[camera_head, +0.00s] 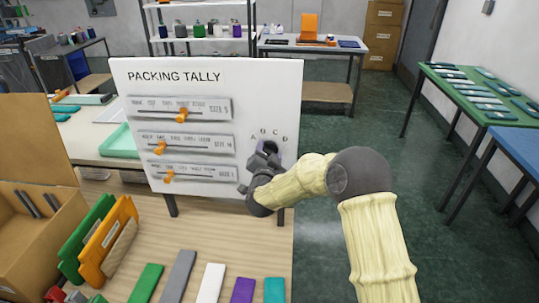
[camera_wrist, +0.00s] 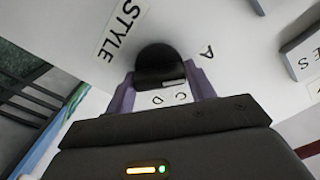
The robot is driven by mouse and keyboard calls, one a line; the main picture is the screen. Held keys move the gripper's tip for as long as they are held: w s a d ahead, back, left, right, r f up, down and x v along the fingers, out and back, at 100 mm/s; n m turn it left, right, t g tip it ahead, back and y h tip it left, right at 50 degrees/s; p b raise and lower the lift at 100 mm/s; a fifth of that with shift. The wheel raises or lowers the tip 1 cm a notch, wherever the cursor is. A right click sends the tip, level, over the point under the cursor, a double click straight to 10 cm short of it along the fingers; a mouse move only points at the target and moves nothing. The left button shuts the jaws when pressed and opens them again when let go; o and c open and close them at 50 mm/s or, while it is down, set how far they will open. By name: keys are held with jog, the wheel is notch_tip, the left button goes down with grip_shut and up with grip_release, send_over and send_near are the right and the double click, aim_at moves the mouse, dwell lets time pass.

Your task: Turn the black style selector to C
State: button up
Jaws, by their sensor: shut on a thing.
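The black style selector (camera_wrist: 158,60) is a round knob on the white PACKING TALLY board (camera_head: 120,85). My gripper (camera_head: 266,152) is at the board's right side, just below the row of letters. In the wrist view, its two purple fingers (camera_wrist: 161,84) stand on either side of the knob, shut on it. The letters A, C and D and a STYLE label (camera_wrist: 122,29) show around the knob. A pale mark shows on the knob's side facing C and D; I cannot tell which letter it points to. The gripper mostly hides the knob in the head view.
Three grey slider strips with orange knobs (camera_head: 182,115) fill the board's left part. Coloured flat pieces (camera_head: 213,282) lie on the wooden table (camera_head: 190,225) in front. A cardboard box (camera_head: 35,245) and green and orange folders (camera_head: 105,240) stand at the left. Floor right of the board is clear.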

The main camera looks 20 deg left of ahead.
jog(key=shift+f+b, duration=0.25)
jog(key=shift+b, duration=0.05)
jog(key=m+b, duration=0.2)
jog(key=b, duration=0.2)
jog(key=shift+f+m, duration=0.2)
jog(key=shift+m, duration=0.2)
jog(key=m+b, duration=0.4)
jog(key=b, duration=0.3)
jog(key=shift+d+f+m, duration=0.1)
jog(key=shift+f+m, duration=0.05)
jog(key=shift+m, duration=0.15)
jog(key=m+b, duration=0.4)
jog(key=b, duration=0.2)
jog(key=shift+m+b, duration=1.2)
jog(key=shift+m, duration=0.1)
jog(key=o, duration=0.9)
jog(key=shift+r, duration=0.2)
